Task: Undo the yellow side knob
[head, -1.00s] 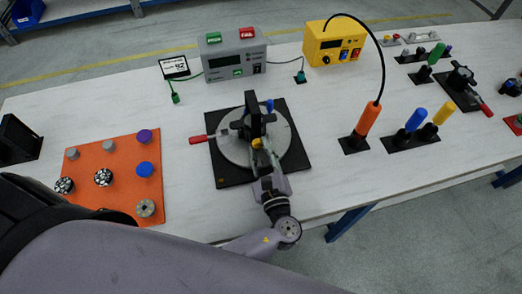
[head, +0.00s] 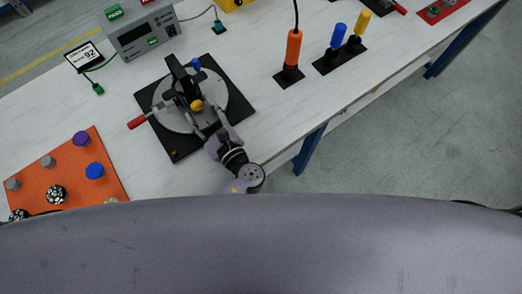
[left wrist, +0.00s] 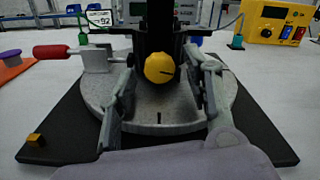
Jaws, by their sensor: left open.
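The yellow side knob (head: 197,105) sits low on the front of a black upright (head: 178,76) standing on a round grey disc (head: 222,97). My left gripper (head: 204,114) is open at the front of the disc. In the left wrist view its fingers (left wrist: 161,76) stand on either side of the knob, with gaps between them and it. My right gripper is not in view.
The disc stands on a black base plate (head: 178,147) with a red-handled lever (head: 138,122) at left. A blue knob (head: 196,65) is behind the upright. An orange board (head: 70,178) with knobs is at left. An orange handle (head: 293,50) stands at right.

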